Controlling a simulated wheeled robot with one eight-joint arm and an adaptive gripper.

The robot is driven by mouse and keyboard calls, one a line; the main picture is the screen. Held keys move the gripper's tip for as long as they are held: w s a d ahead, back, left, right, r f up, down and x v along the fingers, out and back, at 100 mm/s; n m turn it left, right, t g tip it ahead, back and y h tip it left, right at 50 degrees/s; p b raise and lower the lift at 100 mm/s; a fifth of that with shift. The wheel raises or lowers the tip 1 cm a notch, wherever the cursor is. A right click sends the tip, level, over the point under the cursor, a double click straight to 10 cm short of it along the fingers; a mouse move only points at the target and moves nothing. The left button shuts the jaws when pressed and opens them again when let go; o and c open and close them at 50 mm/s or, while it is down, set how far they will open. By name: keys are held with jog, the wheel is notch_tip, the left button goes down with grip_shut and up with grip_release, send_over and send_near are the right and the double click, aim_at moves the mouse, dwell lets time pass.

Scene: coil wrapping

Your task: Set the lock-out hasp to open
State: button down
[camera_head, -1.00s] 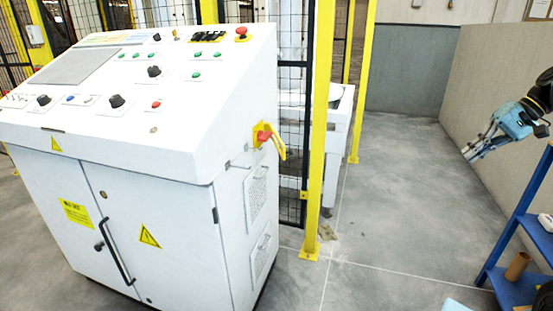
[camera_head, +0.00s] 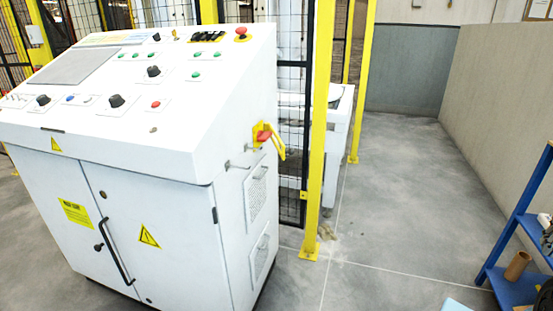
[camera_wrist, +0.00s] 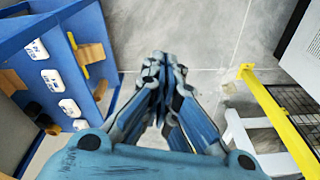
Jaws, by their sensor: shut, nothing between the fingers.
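The lock-out hasp (camera_head: 280,150) is a yellow piece by the red rotary switch (camera_head: 263,136) on the right side of the white control cabinet (camera_head: 160,240). It hangs out from the yellow switch plate, slanting downward; its exact setting is too small to tell. My gripper (camera_wrist: 163,62) shows only in the wrist view, with its blue fingers together and nothing between them. It is over open floor, apart from the cabinet and hasp. The hasp is not clearly visible in the wrist view.
A blue shelf (camera_head: 522,230) stands at the right and also shows in the wrist view (camera_wrist: 85,25), holding white boxes and brown pieces. A yellow fence post (camera_head: 320,130) rises just right of the cabinet. Grey floor (camera_head: 400,200) between post and shelf is clear.

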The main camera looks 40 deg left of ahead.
jog(key=w+a+r+n+t+h, duration=0.2)
jog(key=w+a+n+t, duration=0.15)
jog(key=w+a, duration=0.25)
jog(key=w+a+r+n+t+h, duration=0.2)
jog(key=w+a+n, duration=0.3)
jog(key=a, duration=0.1)
jog(key=s+a+r+n+t+y, duration=0.2)
jog(key=a+n, duration=0.1)
jog(key=a, duration=0.8)
jog(key=s+a+r+n+t+y, duration=0.1)
jog(key=a+n+t, duration=0.2)
jog(key=a, duration=0.8)
jog(key=s+a+r+n+t+y, duration=0.15)
jog(key=s+a+n+y, duration=0.4)
jog(key=s+a, duration=1.2)
jog(key=s+a+n+y, duration=0.2)
jog(key=s+a+y, duration=0.2)
jog(key=s, duration=0.7)
jog(key=s+a+n+y, duration=0.3)
jog(key=s+a, duration=0.1)
jog(key=s, duration=0.7)
send_near(280, 140)
jog(key=a+f, duration=0.2)
jog(key=a, duration=0.1)
jog(key=shift+w+f+g, duration=0.1)
jog(key=shift+w+g, duration=0.2)
jog(key=shift+w, duration=0.1)
